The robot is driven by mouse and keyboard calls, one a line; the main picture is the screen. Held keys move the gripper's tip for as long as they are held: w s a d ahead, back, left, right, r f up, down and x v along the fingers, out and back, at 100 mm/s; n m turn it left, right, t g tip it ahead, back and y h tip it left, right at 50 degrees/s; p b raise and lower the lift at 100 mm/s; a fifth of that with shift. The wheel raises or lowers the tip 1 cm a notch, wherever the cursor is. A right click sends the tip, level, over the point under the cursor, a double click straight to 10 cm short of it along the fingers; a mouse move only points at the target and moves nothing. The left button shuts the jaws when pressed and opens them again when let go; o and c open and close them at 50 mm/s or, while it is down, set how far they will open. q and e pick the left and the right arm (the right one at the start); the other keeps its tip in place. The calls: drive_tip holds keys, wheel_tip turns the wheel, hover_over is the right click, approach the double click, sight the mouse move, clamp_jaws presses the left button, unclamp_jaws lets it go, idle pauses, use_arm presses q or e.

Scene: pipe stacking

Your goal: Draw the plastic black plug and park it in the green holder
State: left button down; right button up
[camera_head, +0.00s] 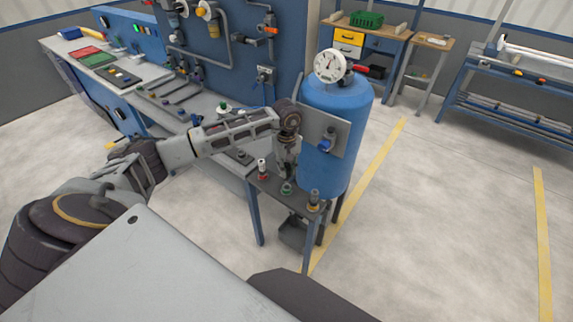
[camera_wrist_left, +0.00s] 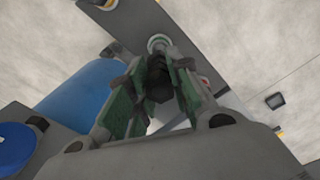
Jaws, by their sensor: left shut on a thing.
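My left gripper (camera_head: 286,166) points down over the small side table (camera_head: 262,186), beside the blue tank. In the left wrist view its green-padded fingers (camera_wrist_left: 165,88) are shut on the black plug (camera_wrist_left: 158,82), a dark piece between them. The plug is hard to make out in the head view. The green holder (camera_head: 287,188) stands on the side table just below the fingertips. My right gripper is out of view.
A red-based holder (camera_head: 263,171) stands left of the green one, and a grey-and-orange fitting (camera_head: 314,199) at right. The blue tank (camera_head: 337,105) with a gauge (camera_head: 329,66) stands close behind the gripper. A workbench (camera_head: 195,110) lies left; open floor lies right.

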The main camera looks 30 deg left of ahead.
use_arm(q)
drive_tip(key=shift+f+b, duration=0.45)
drive_tip(key=shift+f, duration=0.85)
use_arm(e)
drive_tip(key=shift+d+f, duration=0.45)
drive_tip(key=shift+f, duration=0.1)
use_arm(q)
drive_tip(key=shift+f, duration=0.25)
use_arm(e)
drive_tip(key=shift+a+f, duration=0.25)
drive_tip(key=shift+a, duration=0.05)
use_arm(q)
drive_tip(key=shift+f+b, duration=0.3)
drive_tip(key=shift+b, duration=0.25)
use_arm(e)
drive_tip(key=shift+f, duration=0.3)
use_arm(q)
drive_tip(key=shift+f, duration=0.1)
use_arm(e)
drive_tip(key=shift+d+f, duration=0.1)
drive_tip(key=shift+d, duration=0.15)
use_arm(q)
drive_tip(key=shift+f+b, duration=0.5)
drive_tip(key=shift+b, duration=0.05)
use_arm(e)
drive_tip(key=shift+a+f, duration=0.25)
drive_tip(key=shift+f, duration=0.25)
